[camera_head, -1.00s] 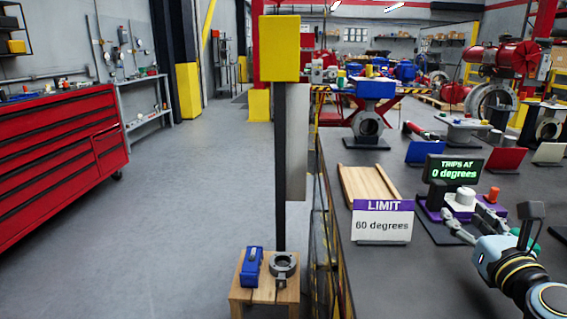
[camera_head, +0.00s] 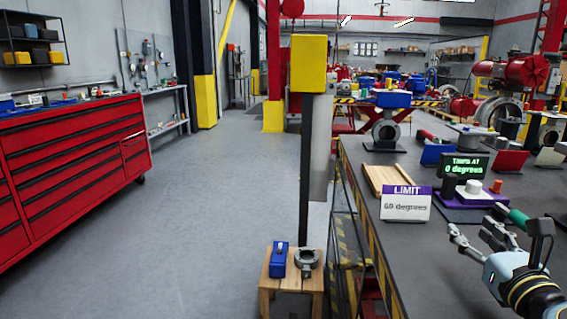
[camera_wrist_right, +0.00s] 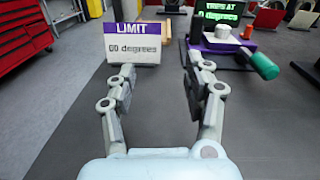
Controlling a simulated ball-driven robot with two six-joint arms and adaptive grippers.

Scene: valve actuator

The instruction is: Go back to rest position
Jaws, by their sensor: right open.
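My right gripper (camera_head: 476,234) is over the dark bench at the lower right of the head view. In the right wrist view its two fingers (camera_wrist_right: 160,82) are spread apart with nothing between them. The LIMIT 60 degrees sign (camera_head: 404,204) stands on the bench beyond the fingers. The display reading TRIPS AT 0 degrees (camera_head: 465,166) stands behind it, with a white knob (camera_head: 473,187) and an orange button (camera_head: 496,187) in front. A green-handled tool (camera_wrist_right: 262,66) lies to the right of the fingers in the wrist view. My left gripper is not in view.
The bench (camera_head: 385,255) has bare room at its front left. A wooden tray (camera_head: 385,180) lies behind the sign. A wooden stool (camera_head: 291,287) holds a blue box and a grey ring beside a yellow-topped post (camera_head: 309,64). A red tool cabinet (camera_head: 75,165) stands left; floor between is clear.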

